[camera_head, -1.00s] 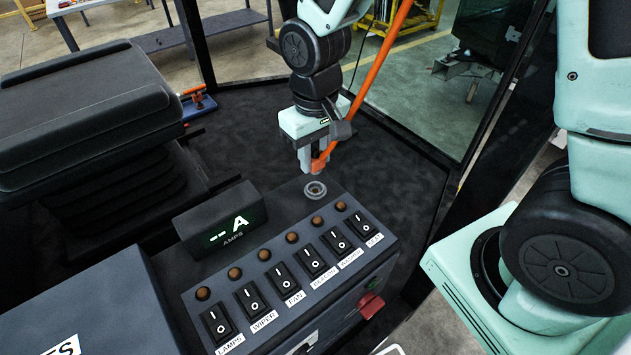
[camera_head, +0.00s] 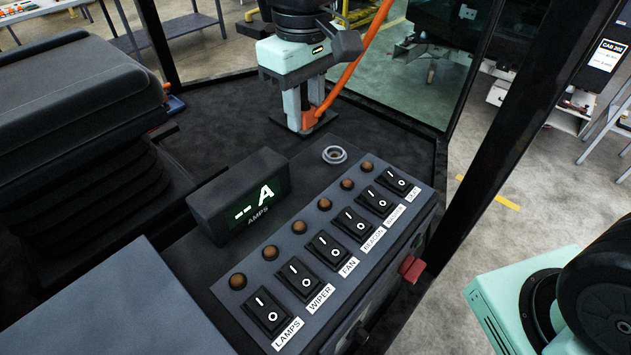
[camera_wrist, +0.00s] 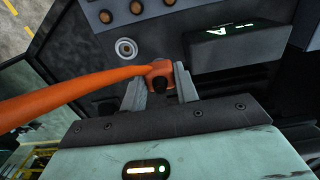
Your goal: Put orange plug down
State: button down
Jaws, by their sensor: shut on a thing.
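The orange plug (camera_wrist: 159,73) is held between the two grey fingers of my gripper (camera_wrist: 160,88) in the wrist view, with a thick orange cable (camera_wrist: 70,92) running off to the left. In the head view my gripper (camera_head: 306,118) is shut on the plug (camera_head: 308,118), just behind the switch panel. A round grey socket (camera_head: 334,155) on the panel's back end is empty, in front of and right of the gripper. It also shows in the wrist view (camera_wrist: 126,48).
The switch panel (camera_head: 232,275) carries a row of labelled rocker switches and brown knobs. An AMPS display (camera_head: 240,197) stands at its left. A black seat (camera_head: 75,130) is at the left. A red knob (camera_head: 411,268) juts from the panel's right side. Dark floor (camera_head: 225,115) lies behind the panel.

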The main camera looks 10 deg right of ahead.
notch_tip(320, 180, down, 10)
jog(key=shift+r+p, duration=0.15)
jog(key=shift+p, duration=0.95)
jog(key=c, duration=1.1)
grip_release()
jog(key=shift+o, duration=0.2)
